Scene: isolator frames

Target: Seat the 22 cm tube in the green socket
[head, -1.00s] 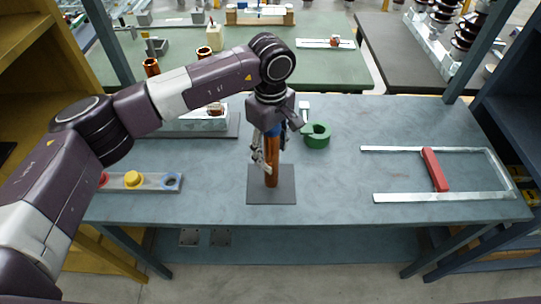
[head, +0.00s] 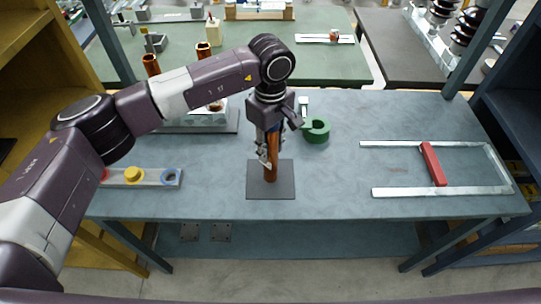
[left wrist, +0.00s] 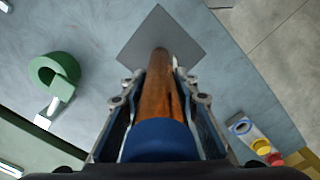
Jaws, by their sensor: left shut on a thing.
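The tube is copper-brown (head: 271,168) with a blue upper end. In the left wrist view its blue end (left wrist: 160,140) is nearest and the brown part runs away toward a dark square plate (left wrist: 135,38). My left gripper (head: 267,154) is shut on the tube, with a finger on each side. The tube is roughly upright, leaning slightly, over the dark plate (head: 285,192); I cannot tell whether its lower end touches the plate. The green socket (head: 317,137), an open-sided ring, is to the right and behind the tube. It also shows in the left wrist view (left wrist: 42,68). My right gripper is not in view.
A strip with red, yellow (head: 133,174) and blue (head: 170,176) rings lies at the left. A metal frame with a red bar (head: 433,164) lies at the right. A dark tray with a pale block (head: 208,117) stands behind my arm. The front middle is clear.

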